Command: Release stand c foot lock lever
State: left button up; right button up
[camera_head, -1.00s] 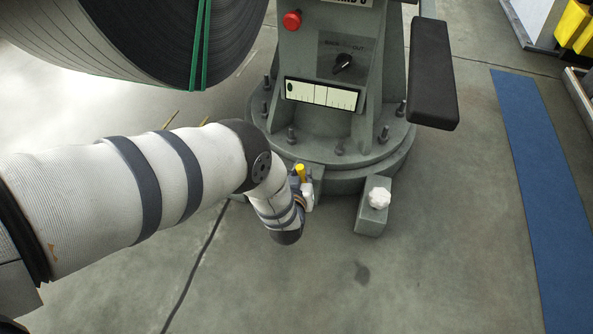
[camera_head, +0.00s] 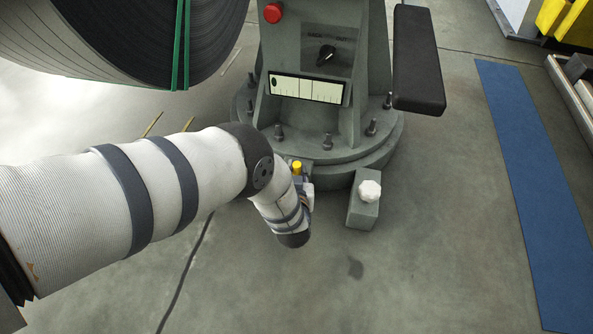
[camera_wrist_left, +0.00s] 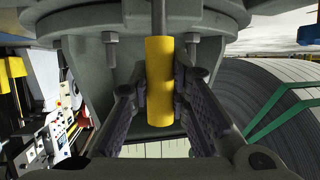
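The foot lock lever has a yellow grip (camera_head: 297,166) low at the front of the grey stand (camera_head: 318,143). In the left wrist view the yellow grip (camera_wrist_left: 160,82) hangs upright on a grey rod between the fingers of my left gripper (camera_wrist_left: 158,98). The fingers stand apart on either side of it. A gap shows at the left finger; the right finger is very near or touching, I cannot tell which. In the head view my left wrist mostly hides the gripper. My right gripper is in neither view.
A grey block with a white knob (camera_head: 370,190) stands right of the lever. A large strapped steel coil (camera_head: 120,40) hangs at upper left. A black padded arm (camera_head: 418,60) juts from the stand. A blue mat (camera_head: 540,190) lies right; the floor between is clear.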

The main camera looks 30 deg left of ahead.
pick_arm(q)
jog(key=o, duration=0.5)
jog(key=shift+d, duration=0.1)
jog(key=shift+c, duration=0.2)
jog(key=v, duration=1.2)
